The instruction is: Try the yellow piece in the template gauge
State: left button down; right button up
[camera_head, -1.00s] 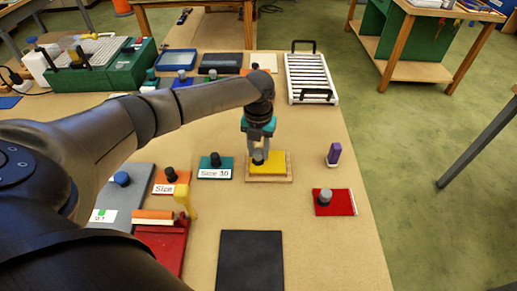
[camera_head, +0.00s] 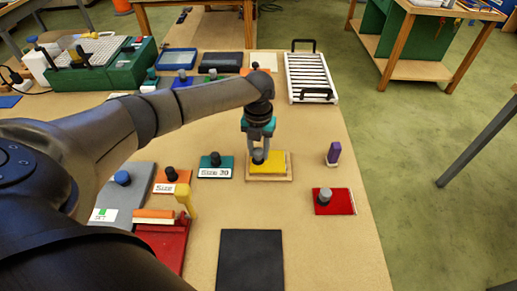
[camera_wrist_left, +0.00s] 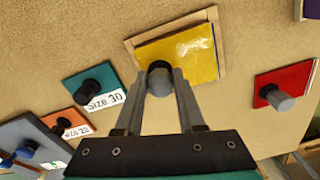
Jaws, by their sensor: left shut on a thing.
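The yellow piece (camera_head: 273,163) is a flat sheet with a grey knob. It lies over the light wooden template gauge (camera_head: 268,179), whose rim shows around it. In the left wrist view the yellow piece (camera_wrist_left: 196,52) looks slightly turned against the gauge (camera_wrist_left: 140,40). I cannot tell whether it sits fully down inside. My left gripper (camera_head: 259,155) is shut on the knob of the yellow piece; the fingers also show in the left wrist view (camera_wrist_left: 160,78). My right gripper is not in view.
A teal piece (camera_head: 215,172) labelled Size 30 and an orange piece (camera_head: 165,186) lie left of the gauge. A red piece (camera_head: 340,202) with a grey knob and a purple block (camera_head: 333,153) stand right. A black mat (camera_head: 251,262) lies in front.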

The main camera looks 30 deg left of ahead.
pick_arm(q)
jog(key=shift+f+b, duration=0.6)
jog(key=shift+f, duration=0.35)
jog(key=shift+c, duration=2.2)
grip_release()
jog(key=shift+r, duration=0.1)
notch_tip(320, 180, up, 15)
jog(key=p, duration=0.1)
jog(key=shift+s, duration=0.1)
